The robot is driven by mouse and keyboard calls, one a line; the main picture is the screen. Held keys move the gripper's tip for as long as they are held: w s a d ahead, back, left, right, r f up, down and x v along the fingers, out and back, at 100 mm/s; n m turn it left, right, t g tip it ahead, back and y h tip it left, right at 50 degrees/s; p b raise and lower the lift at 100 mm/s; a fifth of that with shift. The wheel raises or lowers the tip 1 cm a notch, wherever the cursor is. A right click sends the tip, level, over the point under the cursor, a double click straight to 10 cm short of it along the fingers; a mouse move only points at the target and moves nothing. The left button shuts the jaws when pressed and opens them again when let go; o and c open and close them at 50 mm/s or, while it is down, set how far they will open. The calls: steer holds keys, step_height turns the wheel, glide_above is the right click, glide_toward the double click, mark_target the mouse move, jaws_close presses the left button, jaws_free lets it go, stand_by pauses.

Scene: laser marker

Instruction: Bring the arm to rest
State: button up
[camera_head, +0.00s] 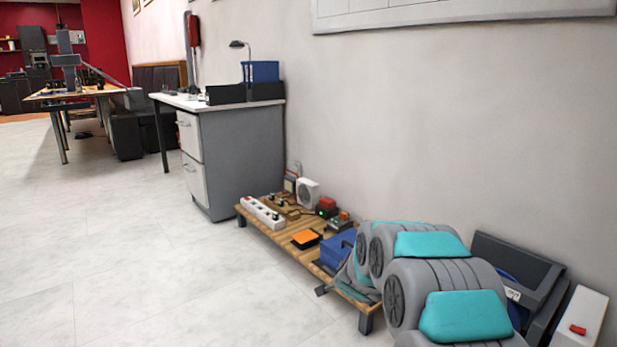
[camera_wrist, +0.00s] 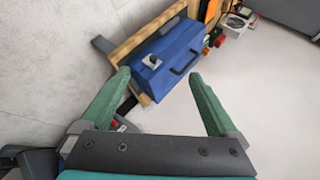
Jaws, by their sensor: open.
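My arm (camera_head: 460,316), grey with teal covers, fills the lower right of the head view. My gripper (camera_wrist: 158,88) shows in the wrist view, its two green fingers spread wide apart with nothing between them. Beyond the fingertips is a blue toolbox (camera_wrist: 165,58) with a dark handle and a small grey item on its lid. The toolbox stands on a low wooden bench (camera_head: 278,238). In the head view the toolbox (camera_head: 337,250) is partly hidden behind my arm.
The low bench carries a white power strip (camera_head: 262,212), an orange-topped box (camera_head: 306,239) and other small items along the wall. A grey drawer desk (camera_head: 240,155) stands behind it. A white box with a red switch (camera_head: 581,318) is at lower right. The left floor is clear.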

steer(key=s+a+r+n+g+y, duration=0.1)
steer(key=s+a+r+n, duration=0.15)
steer(key=s, duration=0.35)
steer(key=s+a+r+n+g+y, duration=0.2)
steer(key=s+r+n, duration=0.1)
steer(key=s, duration=0.3)
steer(key=s+d+r+n+g+h, duration=0.1)
steer(key=s+d+r+n+g, duration=0.15)
steer(key=s, duration=1.25)
steer(key=s+d+r+n+g+h, duration=0.1)
steer(key=s+d+n+g, duration=0.25)
steer(key=s, duration=1.15)
steer(key=s+d+r+n+g, duration=0.1)
steer(key=s+d+n+g, duration=0.2)
steer(key=s, duration=1.2)
step_height(320, 180, up, 12)
steer(key=n+p, duration=0.1)
steer(key=p, duration=1.1)
steer(key=shift+s+a+r, duration=0.15)
steer(key=shift+a+r, duration=0.1)
steer(key=shift+a, duration=0.15)
